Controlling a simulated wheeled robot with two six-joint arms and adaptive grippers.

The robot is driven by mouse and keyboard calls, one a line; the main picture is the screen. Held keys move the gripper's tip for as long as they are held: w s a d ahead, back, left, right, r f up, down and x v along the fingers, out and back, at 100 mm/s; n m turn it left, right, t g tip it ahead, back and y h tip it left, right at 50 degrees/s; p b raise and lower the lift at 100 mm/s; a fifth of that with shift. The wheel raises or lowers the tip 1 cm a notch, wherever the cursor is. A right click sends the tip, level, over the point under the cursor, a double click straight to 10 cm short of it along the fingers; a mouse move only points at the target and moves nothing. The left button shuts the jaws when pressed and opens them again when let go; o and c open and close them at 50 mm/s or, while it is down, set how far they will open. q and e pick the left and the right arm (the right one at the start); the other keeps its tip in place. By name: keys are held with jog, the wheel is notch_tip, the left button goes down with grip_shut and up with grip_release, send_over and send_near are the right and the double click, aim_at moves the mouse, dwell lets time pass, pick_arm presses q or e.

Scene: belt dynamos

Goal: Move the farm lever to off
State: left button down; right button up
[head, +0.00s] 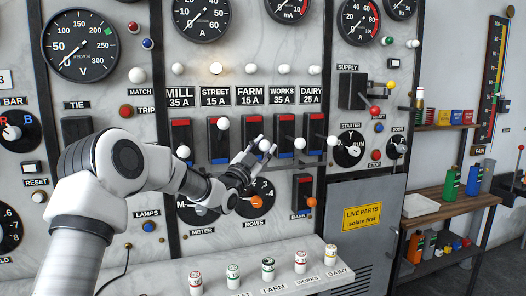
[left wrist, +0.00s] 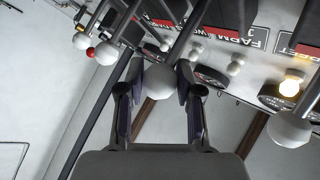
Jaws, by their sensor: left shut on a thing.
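The farm lever is on the panel under the FARM 15 A label (head: 250,95); its white ball knob (head: 265,145) shows at my left gripper's fingertips. My left gripper (head: 256,152) reaches in from the lower left. In the left wrist view the white ball (left wrist: 158,84) sits between the two fingers (left wrist: 160,90), which are shut on it. The gripper and arm hide part of the lever's lower switch plate (head: 248,128). The farm lamp (head: 250,69) looks unlit. My right gripper is not in view.
The street lever knob (head: 223,122) stands close on the left, higher than the works knob (head: 300,143) and dairy knob (head: 333,140). The street lamp (head: 222,69) glows. The rows dial (head: 256,198) lies below my gripper. A ledge with several small cans (head: 268,270) runs below.

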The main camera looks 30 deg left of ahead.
pick_arm(q)
jog(key=c, duration=0.7)
grip_release()
jog(key=shift+w+d, duration=0.1)
jog(key=shift+c, duration=0.2)
jog(key=v, duration=1.2)
jog(key=shift+f, duration=0.1)
